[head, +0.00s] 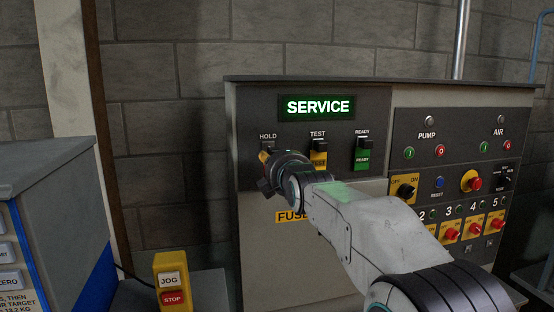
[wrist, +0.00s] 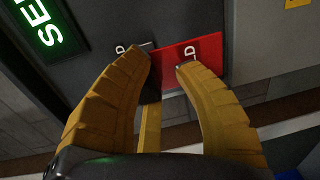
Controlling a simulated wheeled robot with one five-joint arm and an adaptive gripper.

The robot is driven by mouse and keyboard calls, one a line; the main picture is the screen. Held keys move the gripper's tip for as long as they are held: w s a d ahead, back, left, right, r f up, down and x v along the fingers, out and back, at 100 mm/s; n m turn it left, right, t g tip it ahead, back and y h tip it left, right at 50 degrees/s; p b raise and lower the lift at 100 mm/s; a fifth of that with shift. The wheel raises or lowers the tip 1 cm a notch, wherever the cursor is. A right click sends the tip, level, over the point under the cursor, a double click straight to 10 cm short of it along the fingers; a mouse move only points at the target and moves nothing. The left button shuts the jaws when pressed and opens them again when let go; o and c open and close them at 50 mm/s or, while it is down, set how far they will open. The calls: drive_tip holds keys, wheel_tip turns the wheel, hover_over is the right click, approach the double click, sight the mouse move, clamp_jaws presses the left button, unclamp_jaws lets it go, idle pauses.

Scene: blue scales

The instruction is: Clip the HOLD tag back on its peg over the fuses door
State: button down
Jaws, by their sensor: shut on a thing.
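The red HOLD tag (wrist: 207,46) shows in the wrist view with a white letter D on it. My gripper (wrist: 167,62) is shut on it, with one yellow finger over its face; the fingers hide part of it. In the head view my gripper (head: 265,158) is at the panel, just below the HOLD label (head: 268,136), and hides the tag. A dark peg (head: 268,146) shows under that label. I cannot tell whether the tag touches the peg. The yellow FUSES label (head: 289,216) is partly hidden behind my arm.
The yellow TEST tag (head: 318,159) and green READY tag (head: 362,159) hang to the right. The lit SERVICE sign (head: 318,107) is above. The pump and air panel (head: 463,140) with knobs and buttons is at right. A yellow JOG/STOP box (head: 171,283) stands lower left.

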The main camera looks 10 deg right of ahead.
drive_tip(key=shift+w+p, duration=1.1)
drive_tip(key=shift+w, duration=0.55)
drive_tip(key=shift+b, duration=0.6)
idle(1.4)
drive_tip(key=shift+w+p, duration=0.35)
drive_tip(key=shift+w, duration=0.25)
idle(0.5)
drive_tip(key=c, duration=0.9)
unclamp_jaws()
drive_tip(key=shift+o, duration=0.2)
drive_tip(key=s, duration=1.2)
drive_tip(key=shift+r, duration=0.45)
